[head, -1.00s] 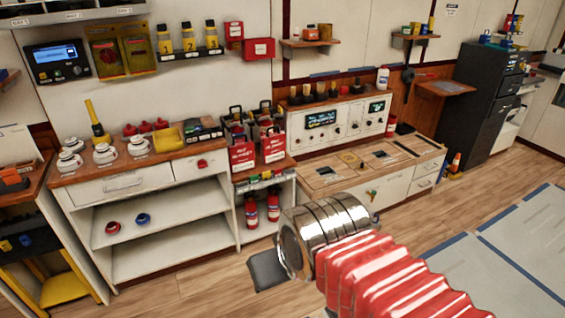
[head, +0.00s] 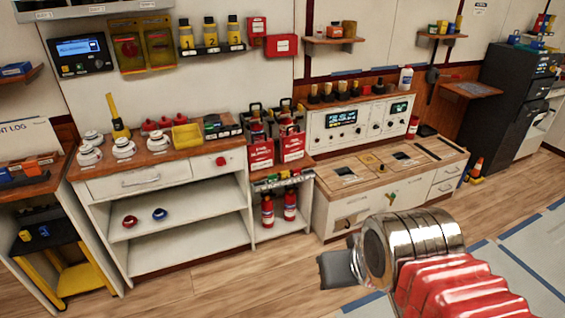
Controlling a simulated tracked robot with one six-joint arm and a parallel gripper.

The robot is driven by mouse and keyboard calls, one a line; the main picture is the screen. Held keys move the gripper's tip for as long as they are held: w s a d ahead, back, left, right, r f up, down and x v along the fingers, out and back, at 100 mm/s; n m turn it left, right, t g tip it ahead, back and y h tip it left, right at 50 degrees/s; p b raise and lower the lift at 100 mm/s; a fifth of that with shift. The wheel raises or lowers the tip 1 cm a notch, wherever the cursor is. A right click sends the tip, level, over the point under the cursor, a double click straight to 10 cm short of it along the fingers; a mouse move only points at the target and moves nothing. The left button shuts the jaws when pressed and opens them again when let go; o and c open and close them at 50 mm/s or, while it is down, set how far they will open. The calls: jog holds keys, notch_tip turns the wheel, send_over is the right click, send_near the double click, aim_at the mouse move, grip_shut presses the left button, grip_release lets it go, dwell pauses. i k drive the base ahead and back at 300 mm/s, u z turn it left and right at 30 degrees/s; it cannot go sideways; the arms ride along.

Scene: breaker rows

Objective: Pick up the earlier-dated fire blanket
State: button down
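Two red pouches with white labels, which look like the fire blankets, hang side by side on the narrow rack right of the white shelf unit. They are the left pouch (head: 261,153) and the right pouch (head: 292,147). The dates on their labels are too small to read. My arm reaches in from the lower right, with a chrome wrist and a red ribbed sleeve. A dark grey part of my gripper (head: 337,269) shows left of the wrist, over the floor and well apart from the pouches. Its fingers are mostly hidden, and nothing held is visible.
Two fire extinguishers (head: 278,208) stand on the shelf below the pouches. A white cabinet with a control panel (head: 358,118) is to the right. The white shelf unit (head: 180,185) with a wooden top is to the left. The wooden floor (head: 225,290) in front is clear.

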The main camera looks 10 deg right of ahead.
aim_at(260, 153)
jog(key=u, duration=0.05)
jog(key=i, duration=1)
jog(key=z, duration=0.05)
